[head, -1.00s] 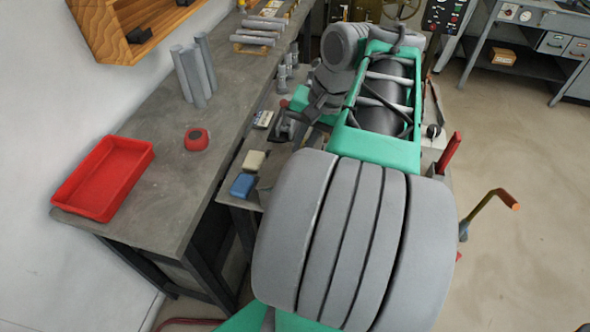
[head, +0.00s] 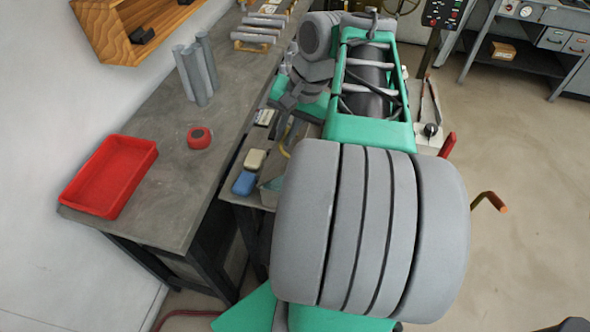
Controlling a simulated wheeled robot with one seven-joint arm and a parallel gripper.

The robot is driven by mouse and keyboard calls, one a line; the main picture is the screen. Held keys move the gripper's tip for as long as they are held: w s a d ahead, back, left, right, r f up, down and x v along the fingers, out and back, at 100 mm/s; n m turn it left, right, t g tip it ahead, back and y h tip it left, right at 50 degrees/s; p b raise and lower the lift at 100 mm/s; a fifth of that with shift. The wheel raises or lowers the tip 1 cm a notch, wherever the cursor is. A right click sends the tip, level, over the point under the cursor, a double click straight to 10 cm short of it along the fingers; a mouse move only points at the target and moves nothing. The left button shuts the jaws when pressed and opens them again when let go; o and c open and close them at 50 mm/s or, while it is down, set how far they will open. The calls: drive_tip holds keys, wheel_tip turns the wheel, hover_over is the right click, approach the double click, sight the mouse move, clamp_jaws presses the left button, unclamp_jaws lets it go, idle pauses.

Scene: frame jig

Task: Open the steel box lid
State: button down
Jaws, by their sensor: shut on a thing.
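My gripper (head: 284,101) is small and dark in the head view, over the near right edge of the workbench. It is shut, on what seems to be the steel box lid, but the fingertips and the lid are too small and too covered to make out clearly. A grey-green box-like shape (head: 271,190), probably the steel box, shows only in part beside the blue block. My large grey and green arm hides the rest of it, so I cannot tell how far the lid stands open.
The workbench (head: 170,195) carries a red tray (head: 108,178), a red round object (head: 199,138), upright grey cylinders (head: 197,72) and lying grey bars (head: 258,30). A cream block (head: 255,159) and a blue block (head: 244,183) lie near the box. Open floor is at right.

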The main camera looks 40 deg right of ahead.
drive_tip(key=shift+w+a+r+p, duration=0.45)
drive_tip(key=shift+w+a, duration=0.1)
drive_tip(key=shift+w, duration=0.15)
drive_tip(key=shift+w+a, duration=0.2)
drive_tip(key=shift+w, duration=0.1)
drive_tip(key=shift+w+a+r+p, duration=0.1)
drive_tip(key=shift+w+a+p, duration=0.2)
drive_tip(key=shift+w+a, duration=0.6)
drive_tip(key=shift+w, duration=0.2)
drive_tip(key=shift+w+a, duration=0.7)
drive_tip(key=shift+w, duration=0.25)
